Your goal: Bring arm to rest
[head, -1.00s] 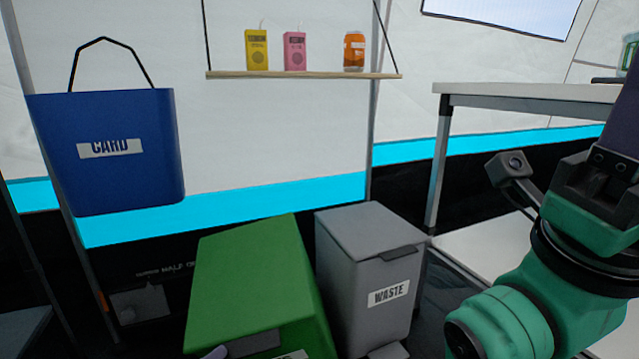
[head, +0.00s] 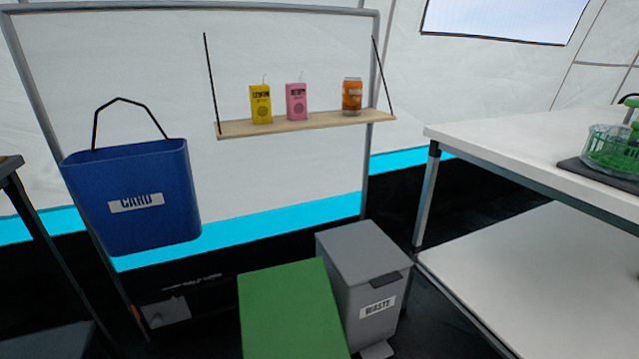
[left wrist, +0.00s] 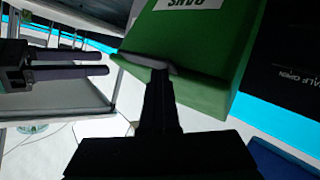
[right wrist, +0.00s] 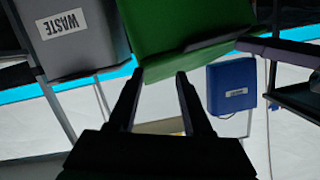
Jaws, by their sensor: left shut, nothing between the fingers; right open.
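Neither arm shows in the head view. In the left wrist view my left gripper (left wrist: 160,68) is shut and empty, its tips seen against the green bin (left wrist: 195,50). The same view shows my right gripper (left wrist: 107,70) at the left, its two fingers parallel with a gap between them. In the right wrist view my right gripper (right wrist: 156,74) is open and empty, with the green bin (right wrist: 180,30) beyond its tips. Part of my left gripper (right wrist: 265,46) shows at the right edge there.
The green bin (head: 290,310) stands beside the grey waste bin (head: 362,285). A blue card bin (head: 135,205) hangs at the left. A white table (head: 520,145) with a green rack (head: 610,150) stands at the right.

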